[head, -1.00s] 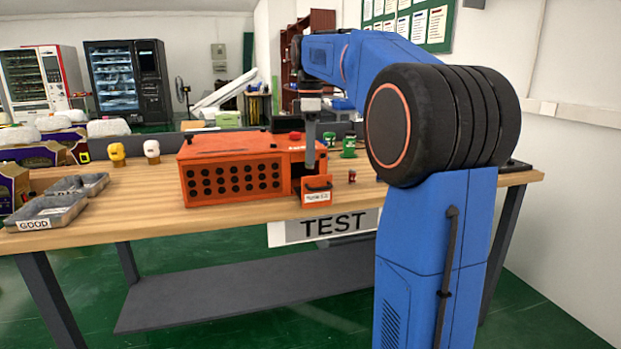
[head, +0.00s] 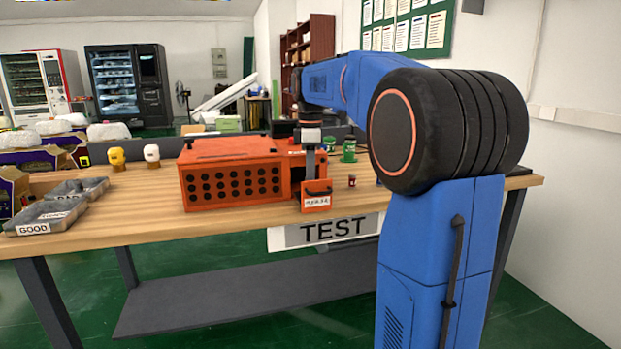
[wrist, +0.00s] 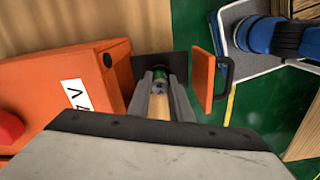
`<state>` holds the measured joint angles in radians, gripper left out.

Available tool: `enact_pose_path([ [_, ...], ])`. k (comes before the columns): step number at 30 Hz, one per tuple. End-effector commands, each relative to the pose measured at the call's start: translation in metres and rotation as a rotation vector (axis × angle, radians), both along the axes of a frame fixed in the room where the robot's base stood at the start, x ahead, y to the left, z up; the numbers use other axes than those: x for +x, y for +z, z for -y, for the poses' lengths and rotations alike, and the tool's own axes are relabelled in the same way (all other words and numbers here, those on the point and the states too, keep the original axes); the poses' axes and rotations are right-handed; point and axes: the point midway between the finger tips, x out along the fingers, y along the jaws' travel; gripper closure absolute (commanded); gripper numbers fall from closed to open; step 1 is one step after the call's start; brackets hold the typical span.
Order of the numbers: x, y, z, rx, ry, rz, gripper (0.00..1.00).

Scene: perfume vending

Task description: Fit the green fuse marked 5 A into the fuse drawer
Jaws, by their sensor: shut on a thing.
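My gripper (wrist: 161,88) is shut on a green fuse (wrist: 160,75), which shows between the fingertips in the wrist view. The fuse's 5 A marking is not readable. The fuse drawer (head: 317,197) stands pulled out at the right front of the orange tester (head: 235,176). In the wrist view the drawer's orange front with its dark handle (wrist: 205,78) is just right of the fingers. The fingertips are over or within the dark drawer space behind that front. I cannot tell whether the fuse touches the drawer floor. In the head view the drawer front hides the fingertips.
A small red fuse (head: 352,181) stands on the table right of the drawer. Green items (head: 349,152) stand behind it. Grey trays (head: 55,215) lie at the far left. A red knob (wrist: 9,127) sits on the tester. The wooden table (head: 150,222) is clear in front of the tester.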

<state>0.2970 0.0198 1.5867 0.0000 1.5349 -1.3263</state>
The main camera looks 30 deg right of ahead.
Motion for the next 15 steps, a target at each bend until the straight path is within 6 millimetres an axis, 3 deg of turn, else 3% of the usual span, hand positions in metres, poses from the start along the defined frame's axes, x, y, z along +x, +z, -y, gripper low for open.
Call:
enact_pose_path([
  [14, 0.0, -0.012, 0.0, 0.002, 0.0, -0.005, 1.0],
  [15, 0.0, -0.012, 0.0, 0.002, 0.0, -0.007, 0.72],
])
